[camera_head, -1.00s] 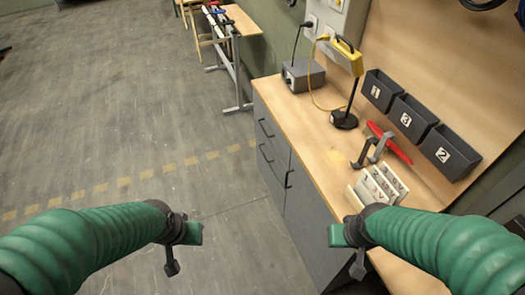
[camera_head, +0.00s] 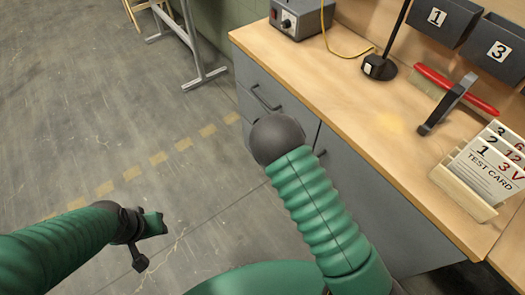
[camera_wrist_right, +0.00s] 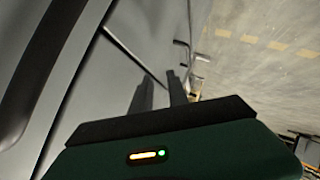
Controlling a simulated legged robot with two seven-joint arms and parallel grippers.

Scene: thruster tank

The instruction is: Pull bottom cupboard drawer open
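The grey cupboard (camera_head: 350,185) stands under the wooden worktop. Its upper drawer (camera_head: 272,82) has a dark bar handle (camera_head: 265,98). The bottom drawer is mostly hidden behind my right arm in the head view, and the drawers look shut. My right arm reaches toward the cupboard front, and its gripper is hidden there. In the right wrist view, my right gripper (camera_wrist_right: 160,92) shows two dark fingers apart, with nothing between them. Dark handles (camera_wrist_right: 182,55) show beyond the fingertips; I cannot tell which drawer each belongs to. My left gripper (camera_head: 146,236) is over the floor, away from the cupboard.
A test card rack (camera_head: 468,192), a black-based stand (camera_head: 379,67), a red-handled tool (camera_head: 455,88) and a grey box (camera_head: 299,17) are on the worktop (camera_head: 390,125). A metal-legged table (camera_head: 190,50) stands at the back. The floor left of the cupboard is clear.

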